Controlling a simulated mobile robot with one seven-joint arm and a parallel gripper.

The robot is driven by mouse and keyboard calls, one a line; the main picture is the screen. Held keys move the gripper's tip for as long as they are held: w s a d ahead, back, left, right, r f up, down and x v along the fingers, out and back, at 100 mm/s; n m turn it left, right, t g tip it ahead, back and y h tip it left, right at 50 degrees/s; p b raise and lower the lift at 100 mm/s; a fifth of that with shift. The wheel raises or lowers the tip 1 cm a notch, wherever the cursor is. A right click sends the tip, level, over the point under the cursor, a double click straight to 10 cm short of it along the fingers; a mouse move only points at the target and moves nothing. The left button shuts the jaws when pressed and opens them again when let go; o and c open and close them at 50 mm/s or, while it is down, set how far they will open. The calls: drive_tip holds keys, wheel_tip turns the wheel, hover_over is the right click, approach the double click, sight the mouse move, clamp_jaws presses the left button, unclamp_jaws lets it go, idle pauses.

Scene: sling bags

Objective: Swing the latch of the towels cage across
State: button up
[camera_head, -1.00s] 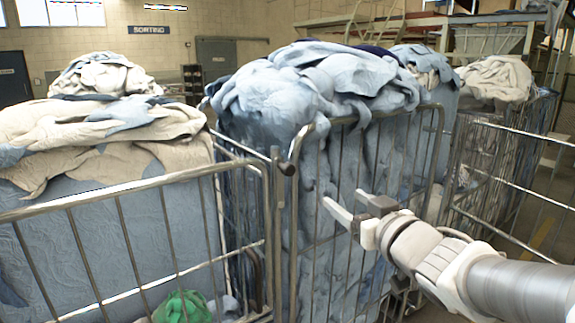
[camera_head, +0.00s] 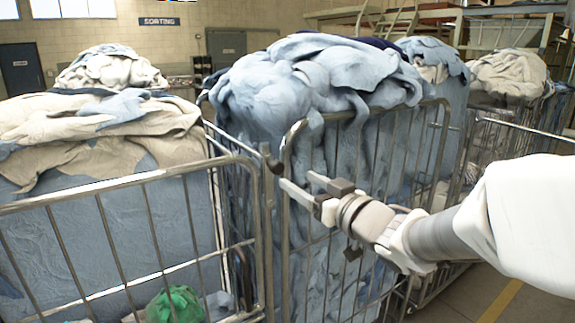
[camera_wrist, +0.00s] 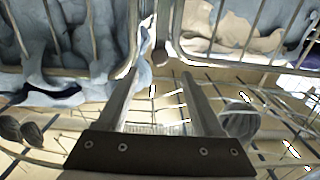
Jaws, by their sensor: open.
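A metal cage heaped with blue cloth stands in the middle of the head view, its rail post (camera_head: 288,230) at the near left corner. A cage with cream and blue cloth stands to its left, with a metal rail (camera_head: 120,182). A small dark latch piece (camera_head: 273,163) sits at the gap between the two corner posts. In the wrist view a metal latch bar (camera_wrist: 160,45) shows between the posts. My gripper (camera_head: 297,182) is open and empty, its fingers close to the latch piece. In the wrist view the fingers (camera_wrist: 160,78) point at the bar; contact cannot be told.
A green cloth (camera_head: 175,305) lies low inside the left cage. Another loaded cage (camera_head: 510,125) stands at the right. A yellow floor line (camera_head: 500,300) crosses open floor at the lower right. A sorting sign (camera_head: 160,21) hangs on the back wall.

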sight(280, 168)
drive_tip(key=p+x, duration=0.1)
drive_tip(key=x, duration=0.9)
drive_tip(key=shift+w+a, duration=0.1)
drive_tip(key=shift+w, duration=0.05)
clamp_jaws()
idle(1.1)
